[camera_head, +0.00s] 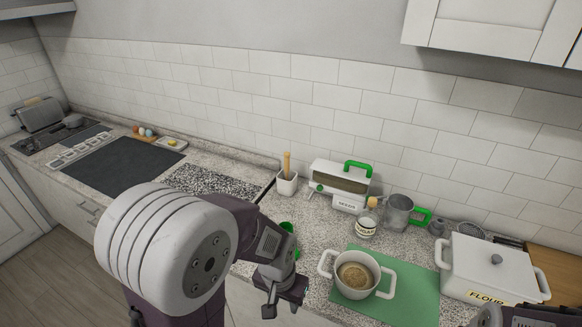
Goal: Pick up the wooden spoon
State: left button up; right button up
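A wooden handle (287,163), which looks like the wooden spoon, stands upright in a small white pot (287,184) near the back wall. Its lower end is hidden inside the pot. My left gripper (284,308) is low in the picture, in front of the counter and left of the green mat. It points down, its fingers look apart, and nothing shows between them. It is well in front of and below the handle, not touching it. Part of my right arm shows at the bottom right corner; its gripper is out of the frame.
A white two-handled pot with brown contents (356,278) stands on a green mat (405,299). A flour box (490,265), sugar jar (366,226), metal mug (397,212) and white-and-green seeds container (338,186) stand nearby. A green object (289,229) is partly behind my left arm.

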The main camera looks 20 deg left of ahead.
aim_at(286, 155)
jog(key=i+j, duration=0.1)
jog(key=j, duration=0.35)
jog(key=i+j, duration=0.15)
jog(key=j, duration=0.3)
jog(key=i+j, duration=0.1)
jog(key=j, duration=0.4)
jog(key=i+j, duration=0.1)
jog(key=j, duration=0.35)
jog(key=i+j, duration=0.1)
jog(key=j, duration=0.35)
